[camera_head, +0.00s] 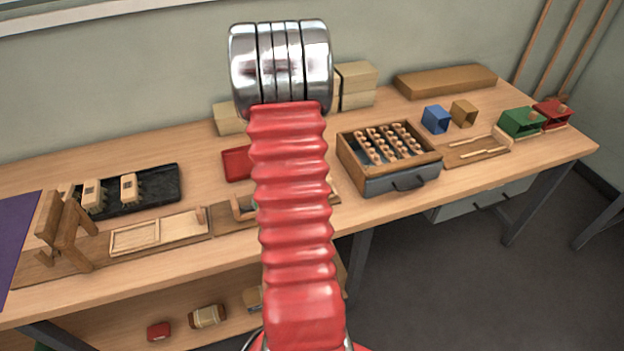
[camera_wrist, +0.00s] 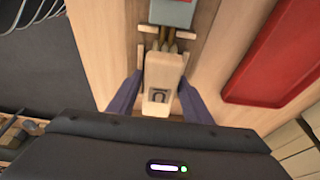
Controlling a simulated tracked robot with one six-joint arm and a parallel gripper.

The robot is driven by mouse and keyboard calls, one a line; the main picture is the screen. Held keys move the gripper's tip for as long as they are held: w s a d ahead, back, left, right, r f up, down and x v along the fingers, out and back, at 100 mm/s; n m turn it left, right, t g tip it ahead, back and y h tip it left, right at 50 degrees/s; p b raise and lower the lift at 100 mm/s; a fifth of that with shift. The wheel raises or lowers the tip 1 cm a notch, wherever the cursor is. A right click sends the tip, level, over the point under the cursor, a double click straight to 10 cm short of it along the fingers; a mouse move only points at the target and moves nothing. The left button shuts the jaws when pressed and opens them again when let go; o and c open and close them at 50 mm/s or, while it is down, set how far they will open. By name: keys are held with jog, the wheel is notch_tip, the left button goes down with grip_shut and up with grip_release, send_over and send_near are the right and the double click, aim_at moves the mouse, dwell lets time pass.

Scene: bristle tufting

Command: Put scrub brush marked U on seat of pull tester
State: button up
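A light wooden scrub brush (camera_wrist: 160,80) with a dark U-like mark lies in the middle of the wrist view. The dark blue fingers of my gripper (camera_wrist: 160,88) stand on either side of it, their tips close to its sides. I cannot tell whether they touch it. Its bristles point toward a grey-blue block with a red part (camera_wrist: 172,12). Small wooden stops (camera_wrist: 147,28) on a wooden base stand around the bristle end, which looks like the pull tester's seat. In the head view my red arm hides my gripper and most of the wooden tester (camera_head: 240,210).
A red tray (camera_head: 236,164) lies behind the tester and shows in the wrist view (camera_wrist: 280,60). A black tray (camera_head: 160,184) with several wooden brushes is at left, near a wooden stand (camera_head: 62,230). A wooden box of pegs (camera_head: 372,172) stands at right.

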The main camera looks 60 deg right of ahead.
jog(key=shift+o, duration=0.9)
jog(key=shift+r, duration=0.1)
jog(key=v, duration=1.2)
